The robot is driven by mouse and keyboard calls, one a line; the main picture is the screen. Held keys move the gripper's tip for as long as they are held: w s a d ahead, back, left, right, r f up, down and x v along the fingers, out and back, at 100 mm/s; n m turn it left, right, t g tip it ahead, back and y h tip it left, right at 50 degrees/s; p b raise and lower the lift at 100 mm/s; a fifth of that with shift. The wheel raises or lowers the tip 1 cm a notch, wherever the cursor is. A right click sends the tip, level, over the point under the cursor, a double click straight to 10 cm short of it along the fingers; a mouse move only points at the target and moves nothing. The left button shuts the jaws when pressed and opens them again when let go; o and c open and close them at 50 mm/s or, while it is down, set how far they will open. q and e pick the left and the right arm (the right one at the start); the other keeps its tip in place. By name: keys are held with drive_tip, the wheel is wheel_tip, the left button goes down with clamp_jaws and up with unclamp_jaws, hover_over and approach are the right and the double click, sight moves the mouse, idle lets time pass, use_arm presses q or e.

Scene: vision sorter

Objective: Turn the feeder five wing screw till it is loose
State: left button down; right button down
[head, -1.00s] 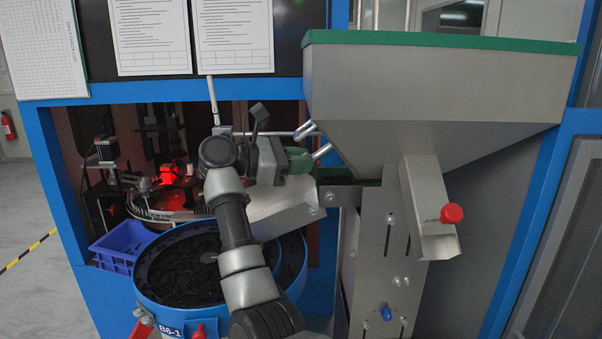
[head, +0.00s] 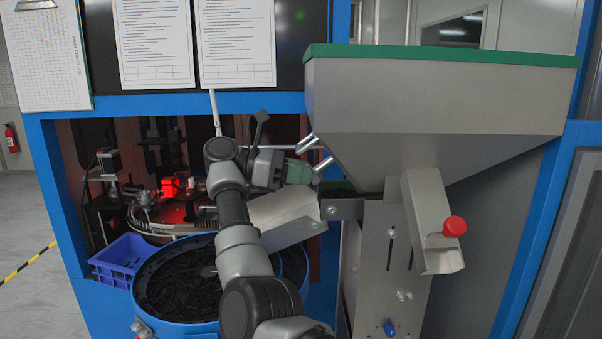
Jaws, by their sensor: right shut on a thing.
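My right gripper (head: 302,168) is at the upper end of the grey sheet-metal chute (head: 285,220), left of the grey hopper (head: 430,100). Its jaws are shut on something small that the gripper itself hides. It is at the feeder, where the wing screw would be, but I cannot make out the screw or how far it is turned. My left gripper is not in view.
A blue round bowl (head: 190,327) full of dark parts stands below my right arm. A blue crate (head: 122,258) is at its left. A side chute (head: 428,205) with a red knob (head: 455,227) and a blue knob (head: 389,328) are at the right.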

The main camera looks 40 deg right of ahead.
drive_tip(key=shift+r, duration=0.1)
drive_tip(key=c, duration=1.3)
unclamp_jaws()
